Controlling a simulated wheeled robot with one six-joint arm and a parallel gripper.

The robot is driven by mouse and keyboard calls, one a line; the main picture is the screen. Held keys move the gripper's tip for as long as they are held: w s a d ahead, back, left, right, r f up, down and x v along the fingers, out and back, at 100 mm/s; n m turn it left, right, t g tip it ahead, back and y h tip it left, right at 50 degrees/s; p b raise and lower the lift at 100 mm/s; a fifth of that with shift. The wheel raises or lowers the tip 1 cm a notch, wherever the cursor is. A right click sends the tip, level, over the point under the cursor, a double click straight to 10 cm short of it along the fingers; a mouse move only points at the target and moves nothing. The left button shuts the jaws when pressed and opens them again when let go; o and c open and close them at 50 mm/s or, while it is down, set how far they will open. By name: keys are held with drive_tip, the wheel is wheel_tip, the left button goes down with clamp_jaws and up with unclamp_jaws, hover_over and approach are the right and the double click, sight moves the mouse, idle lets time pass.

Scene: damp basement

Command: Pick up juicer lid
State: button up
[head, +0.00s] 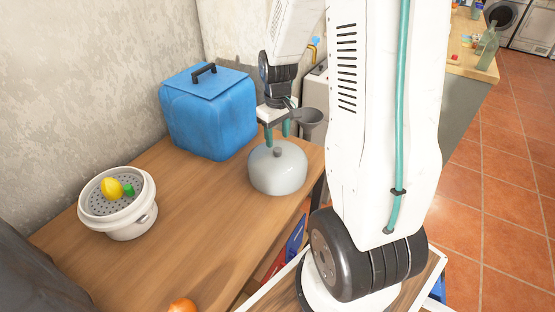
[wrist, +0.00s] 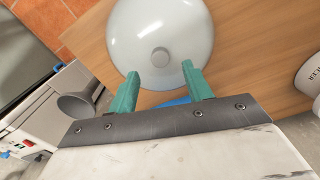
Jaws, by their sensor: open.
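The juicer lid (head: 265,181) is a pale grey dome with a small round knob on top. It rests on the wooden table near its right end. It also shows at the top of the wrist view (wrist: 185,30), with its knob between and just beyond the fingertips. My gripper (head: 277,140) is open, pointing down right above the lid, its teal fingers apart. In the wrist view the fingers (wrist: 160,76) overlap the lid's near edge. I cannot tell whether they touch it. A white juicer pot (head: 133,222) stands at the left, its perforated top holding a lemon (head: 112,188) and a green item (head: 128,190).
A blue cooler box (head: 210,115) stands behind the lid, near the wall. A grey funnel (head: 309,118) is behind my gripper at the right. An orange fruit (head: 182,305) lies at the front edge of view. The wooden table (head: 195,205) is clear between pot and lid.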

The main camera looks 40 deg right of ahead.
sight(277, 149)
wheel_tip(277, 149, down, 5)
drive_tip(key=shift+w+r, duration=0.1)
drive_tip(key=shift+w, duration=0.05)
clamp_jaws()
drive_tip(key=shift+r, duration=0.15)
